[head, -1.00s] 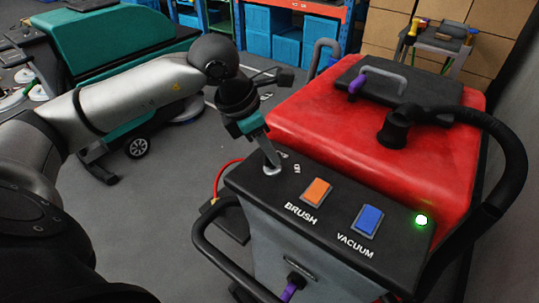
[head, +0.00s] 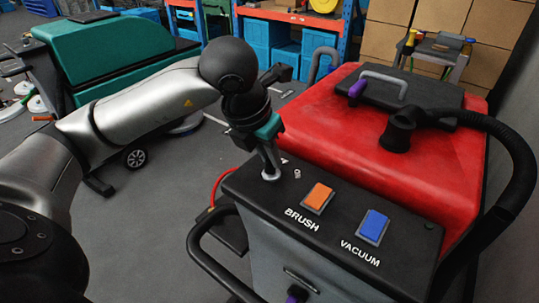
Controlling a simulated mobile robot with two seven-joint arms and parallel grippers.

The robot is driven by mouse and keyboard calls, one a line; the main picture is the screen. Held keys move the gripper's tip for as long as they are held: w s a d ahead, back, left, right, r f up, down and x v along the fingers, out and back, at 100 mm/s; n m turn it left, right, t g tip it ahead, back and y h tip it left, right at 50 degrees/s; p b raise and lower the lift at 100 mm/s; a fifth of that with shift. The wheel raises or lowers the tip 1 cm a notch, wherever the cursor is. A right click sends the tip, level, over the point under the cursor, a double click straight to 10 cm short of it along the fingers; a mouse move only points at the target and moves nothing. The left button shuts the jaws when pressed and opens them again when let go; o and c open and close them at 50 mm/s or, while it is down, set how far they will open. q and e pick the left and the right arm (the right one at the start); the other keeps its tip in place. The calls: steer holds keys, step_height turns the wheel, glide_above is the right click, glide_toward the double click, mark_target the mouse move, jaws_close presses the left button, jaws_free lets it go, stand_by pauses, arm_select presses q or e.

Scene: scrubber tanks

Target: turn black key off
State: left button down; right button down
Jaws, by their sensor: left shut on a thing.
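The red scrubber tank (head: 400,155) has a black control panel (head: 258,198) on its front. My left gripper (head: 269,166) points down at the panel's far left corner and is shut on the black key, which it mostly hides. The key's silver lock plate (head: 270,174) shows just under the fingertips. A small white mark (head: 298,173) is printed beside it. The indicator lamp (head: 430,226) at the panel's right end is dark. My right gripper is out of view.
An orange BRUSH switch (head: 318,197) and a blue VACUUM switch (head: 372,225) sit right of the key. A black hose (head: 500,140) curves along the tank's right side. A green machine (head: 115,55) stands at the back left; grey floor lies between.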

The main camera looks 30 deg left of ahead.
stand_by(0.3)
arm_select(q)
steer(key=c, duration=0.9)
jaws_free()
steer(key=shift+o, duration=0.2)
steer(key=p+v, duration=0.2)
steer(key=v, duration=1.3)
steer(key=shift+r, duration=0.2)
